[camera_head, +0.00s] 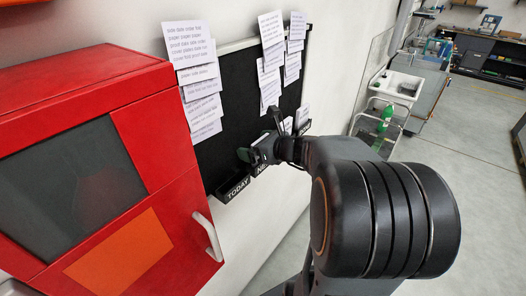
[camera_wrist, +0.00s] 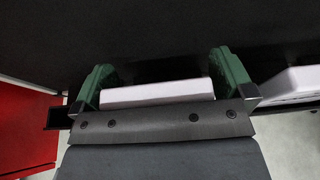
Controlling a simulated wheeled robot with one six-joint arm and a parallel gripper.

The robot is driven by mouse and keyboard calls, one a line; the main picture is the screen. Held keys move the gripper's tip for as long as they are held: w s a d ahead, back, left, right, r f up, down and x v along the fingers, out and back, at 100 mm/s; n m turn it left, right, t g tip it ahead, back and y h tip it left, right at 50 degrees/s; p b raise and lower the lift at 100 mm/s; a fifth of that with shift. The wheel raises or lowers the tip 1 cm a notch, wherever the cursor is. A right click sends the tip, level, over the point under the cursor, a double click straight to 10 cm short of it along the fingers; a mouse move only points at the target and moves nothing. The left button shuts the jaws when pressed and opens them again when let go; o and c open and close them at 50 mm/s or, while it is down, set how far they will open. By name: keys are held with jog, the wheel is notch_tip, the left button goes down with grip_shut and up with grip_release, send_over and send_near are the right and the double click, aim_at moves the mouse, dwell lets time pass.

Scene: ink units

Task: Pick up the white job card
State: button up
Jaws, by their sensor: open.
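My gripper (camera_head: 258,140) is at the lower part of the black board, just above the label trays. In the wrist view, my gripper (camera_wrist: 162,76) is open, with one green finger pad at each side. A white card edge (camera_wrist: 157,93) shows between the pads, with a small gap visible at the left and close to the right pad. Whether either pad touches it I cannot tell. Its lower part is hidden behind my gripper's dark plate. In the head view my gripper and arm cover this spot.
The black board (camera_head: 236,95) carries several printed cards (camera_head: 189,43). A TODAY tray (camera_head: 236,189) is below. Another white card stack (camera_wrist: 292,84) sits right of my gripper. A red cabinet (camera_head: 80,85) with a handle stands close at left. A trolley (camera_head: 385,115) stands farther right on open floor.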

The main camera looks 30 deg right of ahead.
jog(key=c, duration=0.8)
